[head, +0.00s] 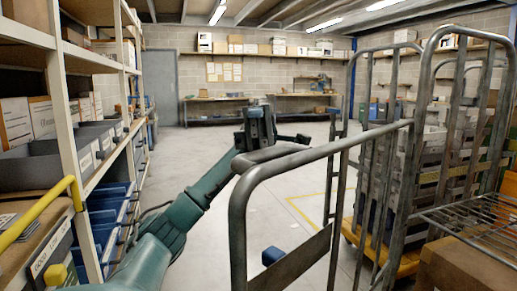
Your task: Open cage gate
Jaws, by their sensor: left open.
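The cage gate (325,150) is a grey tubular frame with a rounded near corner and a flat plate low down. It stands upright in the middle of the head view, its top rail running back to the roll cage (428,100) on the right. My left gripper (260,125) is open, just beyond the gate's near top corner. The gate's rail partly overlaps it, and I cannot tell whether they touch. Nothing shows between its fingers. My right gripper is not in view. The gate's lower end is cut off by the picture's bottom edge.
A rack (62,100) with bins and boxes lines the left side. Inside the cage are stacked crates, a wire shelf (470,215) and a cardboard box (460,265). A small blue object (272,256) shows low beside the gate. Open floor (215,155) lies beyond, towards the benches.

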